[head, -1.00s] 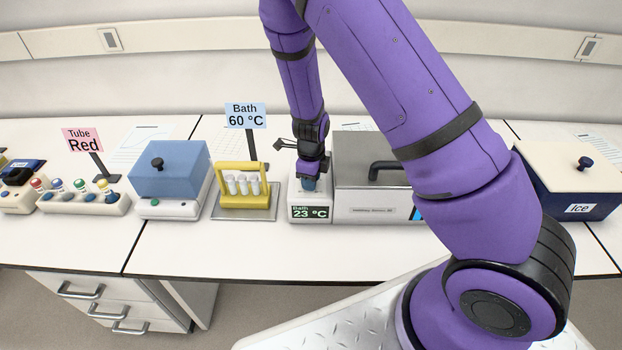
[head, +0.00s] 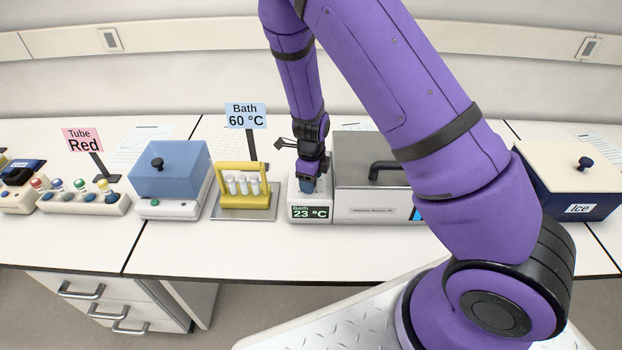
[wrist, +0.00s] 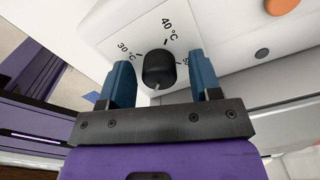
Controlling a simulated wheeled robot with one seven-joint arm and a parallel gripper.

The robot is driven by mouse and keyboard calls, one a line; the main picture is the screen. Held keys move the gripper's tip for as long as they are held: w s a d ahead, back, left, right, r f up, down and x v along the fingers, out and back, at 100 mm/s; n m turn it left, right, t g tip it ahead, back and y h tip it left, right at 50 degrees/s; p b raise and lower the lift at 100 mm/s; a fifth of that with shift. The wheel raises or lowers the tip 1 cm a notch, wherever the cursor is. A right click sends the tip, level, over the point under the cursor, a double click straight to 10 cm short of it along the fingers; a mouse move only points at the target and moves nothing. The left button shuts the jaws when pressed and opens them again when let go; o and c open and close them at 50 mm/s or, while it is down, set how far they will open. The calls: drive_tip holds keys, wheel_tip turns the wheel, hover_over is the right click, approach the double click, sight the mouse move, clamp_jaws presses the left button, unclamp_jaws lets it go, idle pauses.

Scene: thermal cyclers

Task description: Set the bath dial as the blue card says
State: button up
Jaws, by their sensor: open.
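The blue card (head: 246,116) stands behind the yellow rack and reads "Bath 60 °C". The bath (head: 370,205) is a grey metal box with a lid and black handle; its display (head: 310,212) reads "Bath 23 °C". The bath dial (wrist: 158,70) is a dark knob on a white panel, with 30 °C, 40 °C and a partly hidden 50 mark around it. A small white pointer shows at its lower edge. My gripper (wrist: 164,80) is open, its blue fingers on either side of the dial; I cannot tell whether they touch it. In the head view my gripper (head: 307,186) hides the dial.
A yellow rack (head: 245,202) with several white tubes stands left of the dial. A blue-lidded box (head: 168,170) is farther left. The bench front is clear.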

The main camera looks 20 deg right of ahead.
wheel_tip(320, 180, up, 11)
idle(0.5)
drive_tip(key=shift+f, duration=0.15)
drive_tip(key=s+d+r+n+t+y, duration=0.1)
drive_tip(key=s+r+n+y, duration=0.1)
drive_tip(key=s+r+n, duration=0.6)
drive_tip(key=s+d+r+n+t+y, duration=0.15)
drive_tip(key=r+n, duration=0.35)
drive_tip(key=r, duration=0.8)
drive_tip(key=s+d+r+n+t+h, duration=0.1)
drive_tip(key=s+d+r+n, duration=0.1)
drive_tip(key=s+r+n, duration=0.3)
drive_tip(key=s+d+r+n+t+h, duration=0.1)
drive_tip(key=s+d+r+n+h, duration=0.1)
drive_tip(key=s+r+n, duration=0.3)
drive_tip(key=s+n, duration=0.3)
drive_tip(key=s, duration=0.4)
drive_tip(key=shift+s+d+t, duration=0.15)
drive_tip(key=shift+s+t, duration=0.1)
drive_tip(key=shift+t, duration=0.1)
drive_tip(key=shift+h, duration=0.25)
